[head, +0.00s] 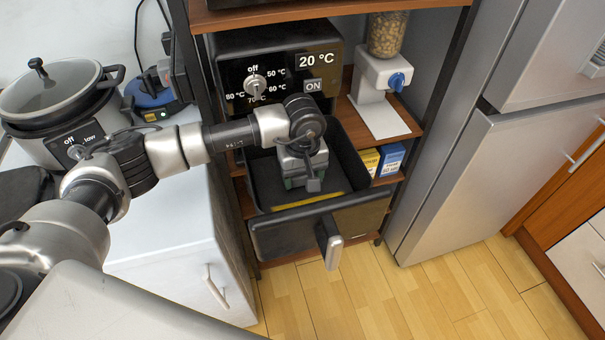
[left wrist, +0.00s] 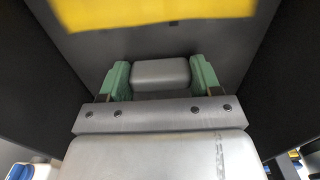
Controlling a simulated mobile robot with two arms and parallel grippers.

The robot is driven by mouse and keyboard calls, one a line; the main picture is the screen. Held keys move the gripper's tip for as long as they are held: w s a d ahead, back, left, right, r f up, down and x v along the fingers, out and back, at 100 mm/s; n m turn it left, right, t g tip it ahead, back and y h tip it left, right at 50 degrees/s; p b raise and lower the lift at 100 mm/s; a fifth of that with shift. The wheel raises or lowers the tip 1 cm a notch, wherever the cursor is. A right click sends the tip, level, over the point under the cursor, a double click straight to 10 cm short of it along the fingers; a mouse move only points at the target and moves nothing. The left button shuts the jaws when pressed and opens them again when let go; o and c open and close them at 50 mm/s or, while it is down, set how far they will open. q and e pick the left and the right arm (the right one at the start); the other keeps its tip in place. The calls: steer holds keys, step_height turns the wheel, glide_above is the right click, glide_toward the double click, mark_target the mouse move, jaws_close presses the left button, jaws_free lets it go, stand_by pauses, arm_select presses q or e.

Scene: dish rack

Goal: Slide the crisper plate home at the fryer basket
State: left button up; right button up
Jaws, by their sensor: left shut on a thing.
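The fryer basket (head: 345,160) is a black drawer pulled out below the fryer's dial panel, with its handle (head: 329,243) at the front. My left gripper (head: 297,183) points down inside the basket. In the left wrist view its green fingers (left wrist: 160,78) are shut on a grey block, apparently the grip of the crisper plate (left wrist: 161,74). A dark surface lies below, with a yellow band (left wrist: 150,14) across it. The band also shows near the basket's front wall. The arm hides much of the basket, and I cannot tell how the plate is seated. My right gripper is not in view.
The fryer (head: 275,70) stands on a shelf rack, its display reading 20 °C. A dispenser (head: 384,75) and small boxes (head: 390,160) are to the right. A cooker (head: 55,95) stands on the left counter. A fridge (head: 465,170) is at right; the floor ahead is clear.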

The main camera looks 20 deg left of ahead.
arm_select(q)
steer(key=shift+f+b, duration=0.35)
steer(key=shift+f, duration=0.05)
stand_by(0.7)
steer(key=o, duration=1.2)
steer(key=shift+c, duration=0.2)
step_height(320, 180, up, 11)
steer(key=shift+f+b, duration=0.1)
steer(key=shift+b, duration=0.5)
